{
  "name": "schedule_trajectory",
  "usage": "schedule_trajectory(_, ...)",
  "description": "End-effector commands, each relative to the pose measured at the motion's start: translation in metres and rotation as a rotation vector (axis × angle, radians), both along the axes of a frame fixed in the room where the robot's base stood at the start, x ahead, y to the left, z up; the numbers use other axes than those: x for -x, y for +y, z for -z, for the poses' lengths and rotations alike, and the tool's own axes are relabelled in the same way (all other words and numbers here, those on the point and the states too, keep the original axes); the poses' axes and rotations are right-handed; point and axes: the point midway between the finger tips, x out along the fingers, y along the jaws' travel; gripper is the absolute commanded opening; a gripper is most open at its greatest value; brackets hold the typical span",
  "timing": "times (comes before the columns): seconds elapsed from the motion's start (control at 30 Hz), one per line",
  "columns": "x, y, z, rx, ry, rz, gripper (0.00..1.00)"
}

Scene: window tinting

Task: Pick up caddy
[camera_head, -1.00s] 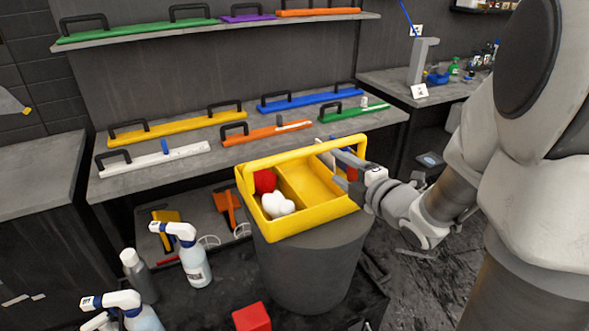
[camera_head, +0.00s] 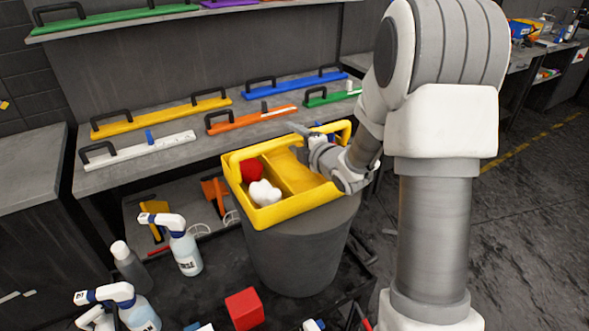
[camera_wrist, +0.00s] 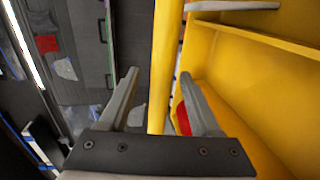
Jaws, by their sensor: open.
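The yellow caddy (camera_head: 290,207) stands upright on a dark grey round drum. Its raised handle (camera_head: 243,154) crosses over it and is partly hidden behind my gripper and arm. A red item (camera_head: 252,170) and a white item (camera_head: 264,192) lie in its left compartment. My gripper (camera_head: 303,138) is at the handle, above the caddy. In the wrist view the handle (camera_wrist: 164,50) runs between the two spread fingers of my gripper (camera_wrist: 158,76), with a gap visible on the right side. The caddy's inside wall (camera_wrist: 225,65) fills the right of that view.
The drum (camera_head: 295,255) stands clear of the shelf (camera_head: 130,160) behind, which carries several coloured handled bars. Spray bottles (camera_head: 186,252) stand at the lower left. A red block (camera_head: 244,309) lies in front of the drum. Open floor (camera_head: 530,200) is at the right.

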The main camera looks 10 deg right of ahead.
Motion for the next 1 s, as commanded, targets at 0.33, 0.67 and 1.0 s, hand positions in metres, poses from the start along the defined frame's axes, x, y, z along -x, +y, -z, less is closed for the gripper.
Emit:
schedule_trajectory(0.33, -0.027, 0.010, 0.007, 0.001, 0.001, -0.001, 0.65)
schedule_trajectory(0.67, -0.027, 0.009, 0.007, 0.000, 0.001, 0.000, 0.36)
schedule_trajectory(1.0, -0.027, 0.009, 0.007, 0.000, 0.001, 0.000, 0.00)
